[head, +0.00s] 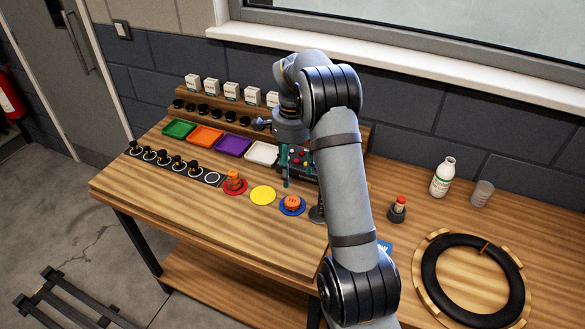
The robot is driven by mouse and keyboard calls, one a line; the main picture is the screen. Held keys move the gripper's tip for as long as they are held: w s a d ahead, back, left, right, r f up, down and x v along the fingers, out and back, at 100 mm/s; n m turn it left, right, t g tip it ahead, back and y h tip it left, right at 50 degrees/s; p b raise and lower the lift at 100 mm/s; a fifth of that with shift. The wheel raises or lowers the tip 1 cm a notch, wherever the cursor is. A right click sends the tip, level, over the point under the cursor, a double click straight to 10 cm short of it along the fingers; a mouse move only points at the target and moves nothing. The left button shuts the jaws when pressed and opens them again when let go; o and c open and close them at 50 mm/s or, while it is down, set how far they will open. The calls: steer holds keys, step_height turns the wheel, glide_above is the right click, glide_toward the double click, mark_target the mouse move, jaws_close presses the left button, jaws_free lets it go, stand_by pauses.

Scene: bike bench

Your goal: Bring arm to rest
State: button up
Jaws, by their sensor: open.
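My gripper (290,172) hangs above the wooden bench (210,215), pointing down, just right of the white tray (262,152). Its jaws are open, and I see nothing held between them. One greenish finger shows clearly; the other is hard to make out against a dark holder (305,161) with small coloured parts behind it. My arm reaches up from the bottom of the view, bends high up and comes down to the gripper. The arm hides part of the bench behind it.
Green (179,128), orange (205,135) and purple (233,145) trays line the back. A red disc (235,187) and a blue disc (292,206) carry orange pieces; the yellow disc (263,195) is bare. The front left bench is clear.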

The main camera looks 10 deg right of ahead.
mark_target(293, 201)
step_height(293, 201, down, 13)
steer(key=shift+r+p, duration=0.1)
steer(key=shift+p, duration=0.4)
step_height(293, 201, up, 3)
steer(key=shift+w+f, duration=0.1)
steer(key=shift+f, duration=0.05)
steer(key=shift+r, duration=0.65)
